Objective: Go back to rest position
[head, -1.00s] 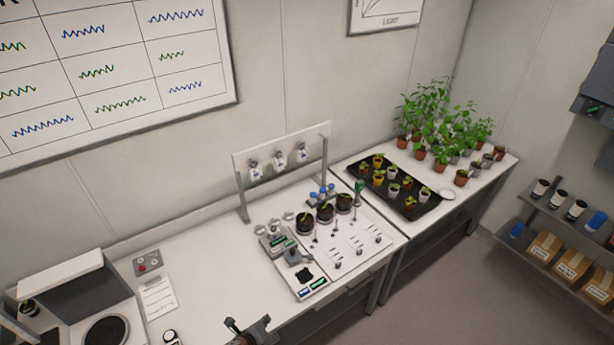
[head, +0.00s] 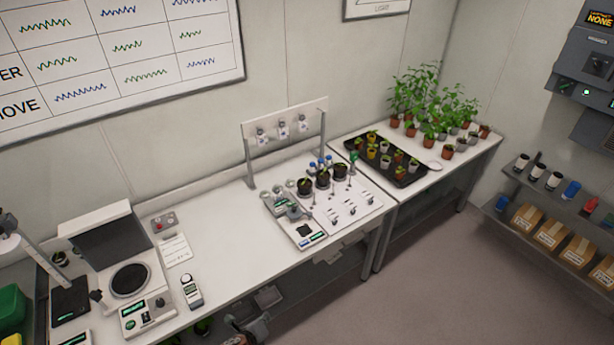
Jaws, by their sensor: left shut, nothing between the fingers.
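My left gripper (head: 247,327) shows only in part at the bottom edge of the head view, in front of the bench's front edge. It is shut and empty, and touches nothing that I can see. My right gripper is not in view. The white bench (head: 230,255) runs along the wall behind the left gripper. The potted seedlings in dark pots (head: 323,178) stand upright on the white panel, well away from the gripper.
A balance (head: 131,279) and a handheld meter (head: 191,291) are on the bench at left. A black tray (head: 399,180) of small pots and taller plants (head: 430,100) stand on the far bench. Shelves with cardboard boxes (head: 553,233) are at right. The floor (head: 420,285) between is clear.

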